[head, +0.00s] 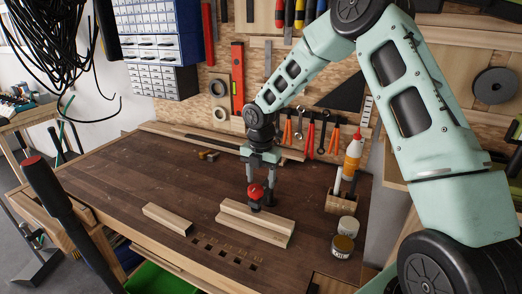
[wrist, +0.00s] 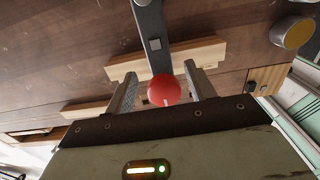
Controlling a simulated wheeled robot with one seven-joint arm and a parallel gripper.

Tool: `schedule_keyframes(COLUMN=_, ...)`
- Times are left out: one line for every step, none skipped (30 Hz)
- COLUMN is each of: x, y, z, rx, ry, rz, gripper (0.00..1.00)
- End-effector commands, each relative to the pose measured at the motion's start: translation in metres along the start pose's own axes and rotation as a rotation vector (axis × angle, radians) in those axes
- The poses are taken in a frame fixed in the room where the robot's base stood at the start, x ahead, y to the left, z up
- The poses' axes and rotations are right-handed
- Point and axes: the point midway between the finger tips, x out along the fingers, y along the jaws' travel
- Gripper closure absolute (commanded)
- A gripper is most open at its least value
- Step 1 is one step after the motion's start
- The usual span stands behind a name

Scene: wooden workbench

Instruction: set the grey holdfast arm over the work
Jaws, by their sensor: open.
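The work is a pale wooden piece (head: 240,223) lying on the bench; it also shows in the wrist view (wrist: 120,69). The grey holdfast arm (wrist: 150,22) crosses over the work in the wrist view, with a small square mark on it. Its red knob (head: 256,191) stands above the work in the head view and is large in the wrist view (wrist: 163,89). My gripper (head: 262,180) is open above the work, with its fingers either side of the knob and gaps to it in the wrist view. Whether the arm touches the wood is unclear.
A loose wooden block (head: 167,218) lies left of the work on the bench (head: 130,180). Several square holes (head: 223,250) line the front.

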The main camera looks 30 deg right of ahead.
Motion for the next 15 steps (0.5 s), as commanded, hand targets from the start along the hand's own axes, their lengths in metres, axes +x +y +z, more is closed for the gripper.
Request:
schedule_keyframes(x=-0.012, y=0.0, z=0.001, rx=0.002, ry=-0.005, rz=0.005, gripper=0.45)
schedule_keyframes(x=-0.02, y=0.0, z=0.001, rx=0.002, ry=-0.004, rz=0.004, gripper=0.45)
schedule_keyframes(x=-0.029, y=0.0, z=0.002, rx=0.003, ry=-0.005, rz=0.004, gripper=0.45)
schedule_keyframes(x=-0.036, y=0.001, z=0.002, rx=0.001, ry=-0.005, rz=0.005, gripper=0.45)
schedule_keyframes(x=-0.044, y=0.0, z=0.001, rx=0.001, ry=-0.004, rz=0.004, gripper=0.45)
schedule_keyframes(x=-0.053, y=0.0, z=0.002, rx=0.003, ry=-0.005, rz=0.004, gripper=0.45)
schedule_keyframes(x=-0.06, y=0.0, z=0.002, rx=0.002, ry=-0.005, rz=0.003, gripper=0.45)
schedule_keyframes(x=-0.067, y=0.0, z=0.001, rx=0.001, ry=-0.004, rz=0.004, gripper=0.45)
schedule_keyframes(x=-0.076, y=0.0, z=0.001, rx=0.001, ry=-0.004, rz=0.004, gripper=0.45)
schedule_keyframes(x=-0.082, y=0.0, z=0.002, rx=0.002, ry=-0.004, rz=0.003, gripper=0.45)
schedule_keyframes(x=-0.088, y=0.0, z=0.002, rx=0.002, ry=-0.005, rz=0.003, gripper=0.45)
schedule_keyframes(x=-0.095, y=0.0, z=0.001, rx=0.001, ry=-0.003, rz=0.002, gripper=0.45)
schedule_keyframes(x=-0.1, y=0.0, z=0.001, rx=0.0, ry=-0.003, rz=0.003, gripper=0.45)
schedule_keyframes(x=-0.105, y=0.0, z=0.001, rx=0.0, ry=-0.003, rz=0.002, gripper=0.45)
schedule_keyframes(x=-0.11, y=0.0, z=0.001, rx=0.0, ry=-0.004, rz=0.002, gripper=0.45)
